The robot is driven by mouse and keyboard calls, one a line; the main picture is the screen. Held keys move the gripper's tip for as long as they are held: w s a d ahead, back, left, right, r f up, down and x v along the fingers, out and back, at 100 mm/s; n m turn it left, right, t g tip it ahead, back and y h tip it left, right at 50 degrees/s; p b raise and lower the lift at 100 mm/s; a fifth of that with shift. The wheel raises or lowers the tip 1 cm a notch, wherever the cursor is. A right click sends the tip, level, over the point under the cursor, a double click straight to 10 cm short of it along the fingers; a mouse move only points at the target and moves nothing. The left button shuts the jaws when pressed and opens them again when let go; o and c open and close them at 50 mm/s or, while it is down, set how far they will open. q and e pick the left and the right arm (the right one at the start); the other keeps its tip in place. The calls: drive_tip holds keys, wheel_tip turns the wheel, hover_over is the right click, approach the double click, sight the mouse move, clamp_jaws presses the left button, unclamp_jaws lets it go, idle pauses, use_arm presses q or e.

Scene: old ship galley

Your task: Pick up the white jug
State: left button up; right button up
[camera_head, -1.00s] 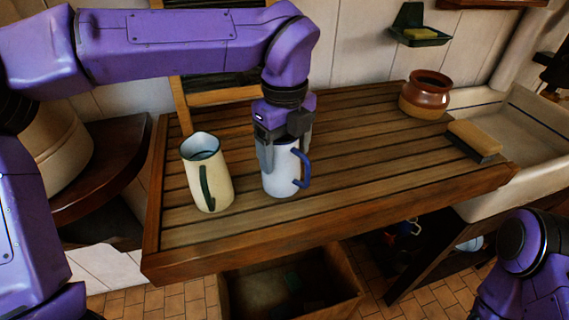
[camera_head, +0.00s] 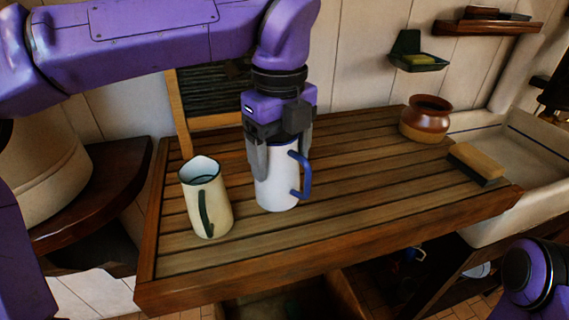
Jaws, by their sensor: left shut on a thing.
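The white jug (camera_head: 275,190) has a blue handle on its right side and stands upright at the middle of the slatted wooden board. My left gripper (camera_head: 280,160) comes down from above and is shut on the jug, with a finger at its left side and the other at its upper right. Whether the jug's base touches the board is hard to tell. My right gripper is out of view; only part of my right arm shows at the lower right.
A cream jug with a green handle (camera_head: 210,210) stands close on the left. A brown pot (camera_head: 426,118) and a brush (camera_head: 474,162) are at the board's right end, beside a pale sink (camera_head: 530,165). The board between them is clear.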

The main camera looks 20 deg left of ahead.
use_arm(q)
drive_tip(key=s+r+b, duration=0.3)
drive_tip(key=s+r, duration=0.3)
drive_tip(key=s, duration=0.5)
drive_tip(key=shift+d+r, duration=0.3)
drive_tip(key=shift+s, duration=0.1)
